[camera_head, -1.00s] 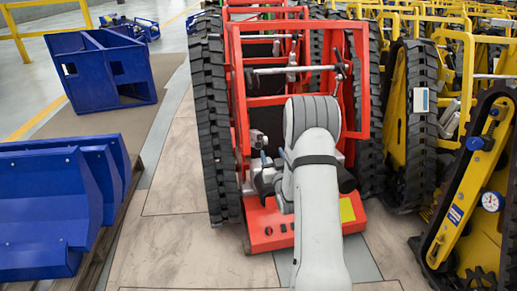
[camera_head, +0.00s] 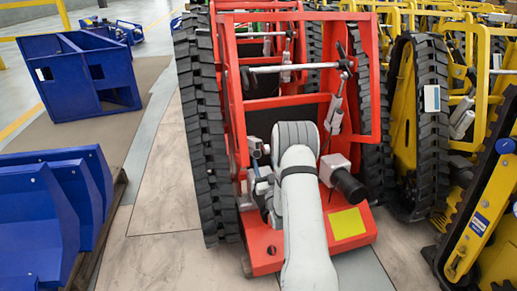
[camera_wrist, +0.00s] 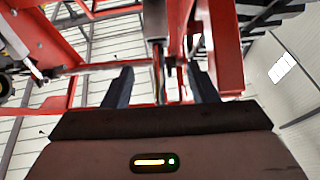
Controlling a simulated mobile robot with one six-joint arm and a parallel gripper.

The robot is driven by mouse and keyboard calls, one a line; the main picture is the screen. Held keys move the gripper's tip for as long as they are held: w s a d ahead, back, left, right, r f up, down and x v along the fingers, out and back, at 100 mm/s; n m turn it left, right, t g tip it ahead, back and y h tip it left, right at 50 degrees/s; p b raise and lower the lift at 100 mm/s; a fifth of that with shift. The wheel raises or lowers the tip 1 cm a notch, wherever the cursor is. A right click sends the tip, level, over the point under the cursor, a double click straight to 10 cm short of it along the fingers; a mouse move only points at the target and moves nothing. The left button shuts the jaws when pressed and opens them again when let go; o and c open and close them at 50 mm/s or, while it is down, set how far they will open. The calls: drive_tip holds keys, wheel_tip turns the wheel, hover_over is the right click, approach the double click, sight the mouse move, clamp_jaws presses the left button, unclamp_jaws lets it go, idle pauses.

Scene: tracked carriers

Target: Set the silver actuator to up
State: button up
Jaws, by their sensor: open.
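The red tracked carrier (camera_head: 266,238) stands in front of me with black tracks on both sides. A silver actuator (camera_head: 335,112) hangs inside the right of its red frame, tilted, below a silver crossbar (camera_head: 295,69). I cannot tell whether anything touches the fingers.
Yellow tracked carriers (camera_head: 475,220) stand close on the right. Blue metal parts (camera_head: 45,215) lie at the left, with a blue box (camera_head: 90,80) behind them. Another red frame stands behind the carrier. Bare floor (camera_head: 165,190) lies between the blue parts and the left track.

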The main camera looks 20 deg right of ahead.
sight(258, 148)
drive_tip(key=w+b, duration=0.1)
drive_tip(key=w, duration=0.2)
drive_tip(key=w+d+b, duration=0.1)
drive_tip(key=w, duration=0.2)
drive_tip(key=w+b, duration=0.1)
drive_tip(key=w, duration=0.2)
drive_tip(key=shift+w+d+f, duration=0.1)
drive_tip(key=shift+w+d, duration=0.15)
drive_tip(key=shift+w, duration=0.1)
drive_tip(key=shift+w+r+b, duration=0.3)
drive_tip(key=shift+w+r, duration=0.05)
drive_tip(key=shift+w, duration=0.1)
drive_tip(key=shift+c, duration=0.3)
clamp_jaws()
